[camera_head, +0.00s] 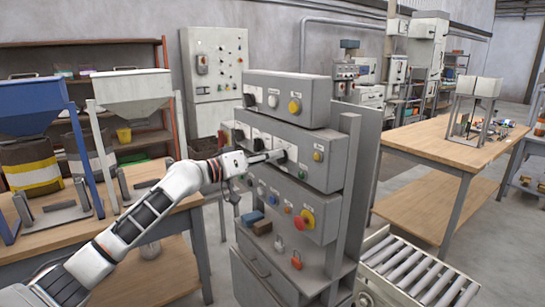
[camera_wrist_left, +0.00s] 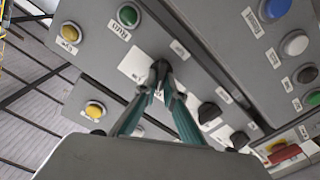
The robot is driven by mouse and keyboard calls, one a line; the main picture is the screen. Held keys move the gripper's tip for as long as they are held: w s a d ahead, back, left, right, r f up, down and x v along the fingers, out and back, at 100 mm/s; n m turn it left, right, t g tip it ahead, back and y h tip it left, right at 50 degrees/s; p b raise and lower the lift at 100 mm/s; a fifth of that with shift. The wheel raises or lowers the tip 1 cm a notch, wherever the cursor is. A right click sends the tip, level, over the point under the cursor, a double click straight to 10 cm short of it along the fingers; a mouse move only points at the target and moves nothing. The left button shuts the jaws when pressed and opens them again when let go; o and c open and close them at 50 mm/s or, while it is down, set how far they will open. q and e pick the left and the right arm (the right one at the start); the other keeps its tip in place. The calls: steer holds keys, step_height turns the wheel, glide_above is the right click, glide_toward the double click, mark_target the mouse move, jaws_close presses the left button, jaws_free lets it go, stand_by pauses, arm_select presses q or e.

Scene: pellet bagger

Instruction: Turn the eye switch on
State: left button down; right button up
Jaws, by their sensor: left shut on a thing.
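The grey control cabinet (camera_head: 308,150) stands in the middle of the head view, with stacked panels of switches and buttons. My left gripper (camera_head: 278,156) reaches in from the left to the middle panel, at its third switch from the left. In the left wrist view my left gripper (camera_wrist_left: 163,72) has its teal fingers closed together on a small dark switch knob (camera_wrist_left: 160,66) on a white label plate. The fingers hide most of the knob, so I cannot tell its setting. The label is too small to read. My right gripper is in neither view.
Two black knobs (camera_wrist_left: 209,112) sit beside the held one. A green button (camera_wrist_left: 128,15) and a yellow button (camera_wrist_left: 70,33) are on the other side. A red emergency stop (camera_head: 304,220) is on the panel below. A roller conveyor (camera_head: 415,275) stands at the lower right.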

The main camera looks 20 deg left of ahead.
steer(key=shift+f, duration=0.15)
arm_select(q)
steer(key=m+b, duration=0.3)
steer(key=m, duration=0.1)
steer(key=m+b, duration=0.2)
steer(key=m, duration=0.2)
steer(key=m+b, duration=0.3)
steer(key=m, duration=0.1)
steer(key=shift+s+d+b, duration=0.2)
steer(key=shift+d+b, duration=0.1)
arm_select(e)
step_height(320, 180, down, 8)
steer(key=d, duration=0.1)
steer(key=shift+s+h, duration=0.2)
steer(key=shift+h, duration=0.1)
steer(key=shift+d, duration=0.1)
arm_select(q)
steer(key=c, duration=2.1)
jaws_free()
steer(key=shift+c, duration=0.2)
